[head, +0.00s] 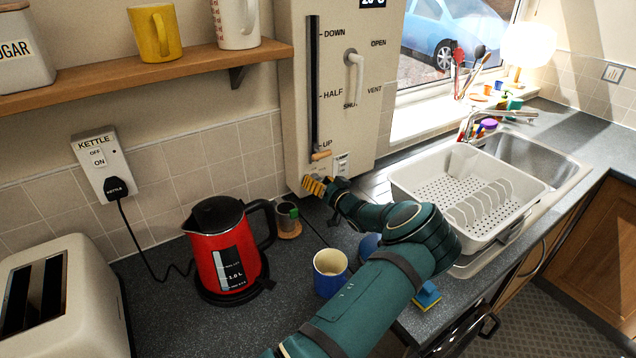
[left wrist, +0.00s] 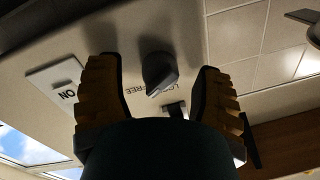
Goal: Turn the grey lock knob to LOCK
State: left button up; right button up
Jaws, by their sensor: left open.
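The grey lock knob (left wrist: 158,70) is on the beige panel in the left wrist view, beside lettering that reads FREE and, partly covered, LOCK. A lighter tip of the knob points at the lettering. I cannot tell exactly which word it marks. My left gripper (left wrist: 154,72) is open, with one yellow ribbed finger on each side of the knob and visible gaps to it. In the head view my left gripper (head: 315,187) is at the lower edge of the wall cabinet (head: 345,110), where the knob cannot be made out. My right gripper is not in view.
Above my left gripper are the slider's wooden handle (head: 321,155) and a white switch plate (head: 342,163). A white dish rack (head: 468,190) is to the right.

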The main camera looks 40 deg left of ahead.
pick_arm(q)
grip_shut()
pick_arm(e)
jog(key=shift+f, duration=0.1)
pick_arm(q)
jog(key=shift+n+b, duration=0.3)
jog(key=shift+b, duration=0.1)
jog(key=shift+f+n+b, duration=0.1)
jog(key=shift+n+b, duration=0.9)
jog(key=n+b, duration=0.5)
jog(key=n, duration=0.1)
jog(key=shift+h, duration=0.3)
jog(key=shift+r+n+b, duration=0.2)
jog(key=shift+n+b, duration=1.1)
jog(key=shift+n, duration=0.2)
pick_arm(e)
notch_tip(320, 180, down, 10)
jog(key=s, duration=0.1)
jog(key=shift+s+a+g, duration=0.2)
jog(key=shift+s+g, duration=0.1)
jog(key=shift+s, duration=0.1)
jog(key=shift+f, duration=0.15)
